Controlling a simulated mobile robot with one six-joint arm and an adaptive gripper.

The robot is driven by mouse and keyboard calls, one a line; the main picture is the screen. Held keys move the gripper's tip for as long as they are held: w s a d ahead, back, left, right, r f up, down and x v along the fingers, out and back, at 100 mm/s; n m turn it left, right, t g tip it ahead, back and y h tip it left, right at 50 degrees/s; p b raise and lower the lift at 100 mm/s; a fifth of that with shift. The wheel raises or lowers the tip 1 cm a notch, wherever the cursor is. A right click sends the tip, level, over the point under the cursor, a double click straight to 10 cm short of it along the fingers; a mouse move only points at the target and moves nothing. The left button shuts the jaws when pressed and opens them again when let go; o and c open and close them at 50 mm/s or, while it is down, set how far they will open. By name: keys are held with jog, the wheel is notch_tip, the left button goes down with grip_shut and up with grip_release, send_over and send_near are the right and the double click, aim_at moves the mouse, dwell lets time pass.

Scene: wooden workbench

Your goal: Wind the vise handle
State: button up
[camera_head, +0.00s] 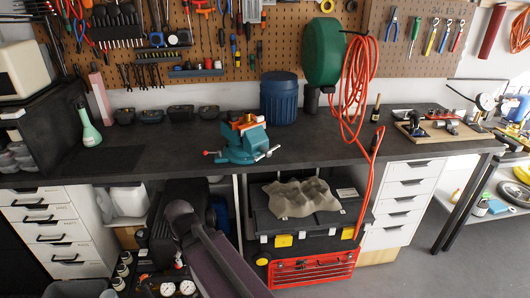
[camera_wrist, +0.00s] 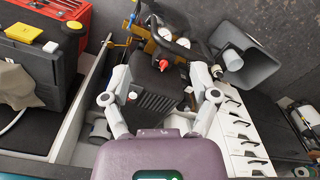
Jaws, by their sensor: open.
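The teal vise (camera_head: 243,140) is fixed near the front edge of the dark workbench (camera_head: 325,150), left of the blue barrel. Its metal handle bar (camera_head: 266,154) sticks out at the lower right of the vise. A smaller lever with a red end (camera_head: 211,153) points left from its base. In the wrist view I cannot make out the vise or its handle. My gripper (camera_wrist: 160,76) is open and empty there, its two grey fingers spread wide. My purple arm stands below and in front of the bench in the head view; its fingers cannot be made out there.
A blue barrel (camera_head: 279,98) and a green machine with a hanging orange hose (camera_head: 361,85) stand right of the vise. A green bottle (camera_head: 86,125) stands at left. Under the bench are a red toolbox (camera_head: 311,270) and drawers (camera_head: 405,200). The bench top around the vise is mostly clear.

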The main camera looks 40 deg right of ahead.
jog(key=w+d+m+t+y+b, duration=0.2)
jog(key=w+d+m+t+y, duration=0.35)
jog(key=m, duration=0.55)
jog(key=m+t+h+b, duration=0.55)
jog(key=m+t, duration=0.75)
jog(key=m, duration=1.9)
send_near(268, 154)
jog(key=p, duration=0.1)
jog(key=shift+s+d+f+g+h, duration=0.15)
jog(key=shift+s+g+h, duration=0.1)
jog(key=shift+h, duration=0.15)
jog(key=shift+w, duration=0.15)
jog(key=w, duration=1.3)
jog(key=shift+w+d, duration=0.2)
jog(key=shift+w, duration=0.1)
